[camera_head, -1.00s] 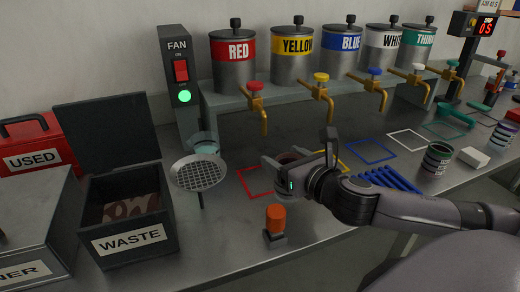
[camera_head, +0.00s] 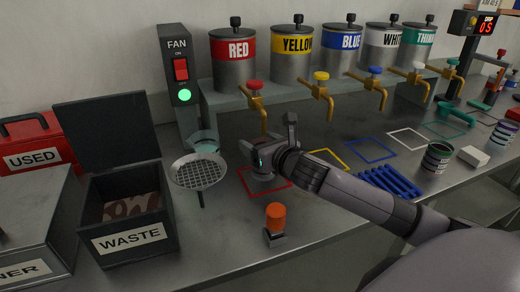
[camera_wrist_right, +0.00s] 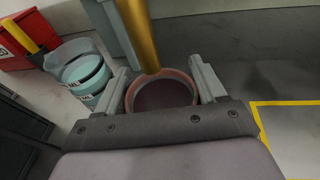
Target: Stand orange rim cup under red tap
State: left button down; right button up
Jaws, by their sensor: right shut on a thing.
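The orange rim cup (camera_wrist_right: 160,94) is between the fingers of my right gripper (camera_wrist_right: 162,88), which is shut on it. In the wrist view its round rim and dark inside show, with the brass spout (camera_wrist_right: 139,32) crossing over the far side of the rim. In the head view my right gripper (camera_head: 264,152) is below the red tap (camera_head: 258,98), over the red square outline (camera_head: 285,185). The gripper mostly hides the cup there, so I cannot tell whether its base touches the table. My left gripper is not in view.
A strainer (camera_head: 198,172) stands close left of my right gripper, by a clear teal container (camera_head: 205,143). An orange-capped item (camera_head: 275,218) stands in front. The waste box (camera_head: 128,238) is at left. Blue slats (camera_head: 390,181) lie right, near the arm.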

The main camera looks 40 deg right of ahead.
jog(key=shift+f, duration=0.75)
jog(key=o, duration=1.1)
jog(key=shift+f, duration=0.1)
jog(key=shift+r, duration=0.2)
jog(key=v, duration=1.2)
